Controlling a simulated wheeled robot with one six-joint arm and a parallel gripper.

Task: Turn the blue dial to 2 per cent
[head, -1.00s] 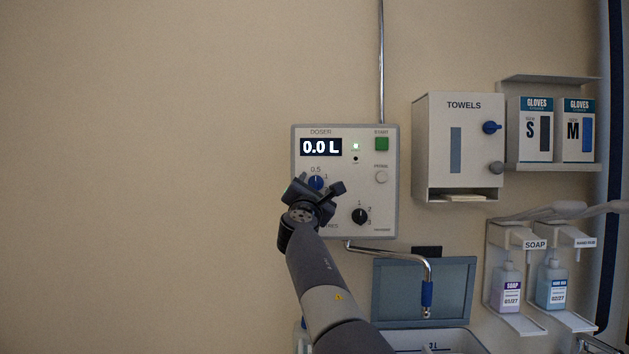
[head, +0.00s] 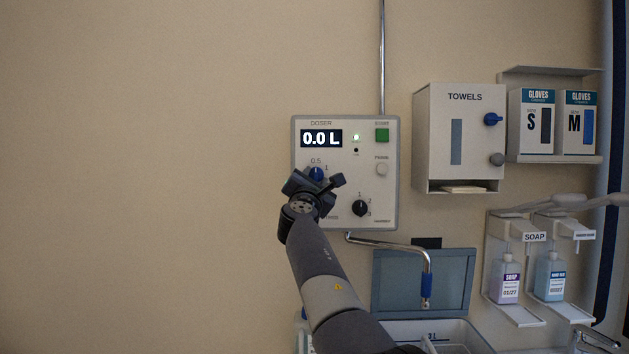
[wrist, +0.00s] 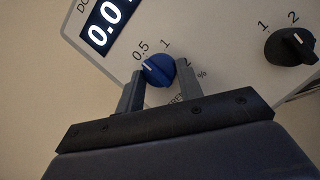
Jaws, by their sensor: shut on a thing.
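The blue dial (wrist: 158,71) sits on the front of the grey-white DOSER panel (head: 346,206); its top also shows in the head view (head: 317,173). Its white pointer line is toward the 0.5 mark in the wrist view. The marks 1 and 2 follow clockwise, with a per cent sign beside the 2. My gripper (wrist: 159,82) has one finger on each side of the dial and is shut on it. In the head view my gripper (head: 314,184) hides the dial's lower part. The display (head: 321,139) reads 0.0 L.
A black dial (head: 360,208) with marks 1, 2 and 3 is at the lower right of the panel. A green START button (head: 382,135) and a pale button (head: 382,169) are above it. A bent metal spout (head: 398,244) runs below. The wall at left is bare.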

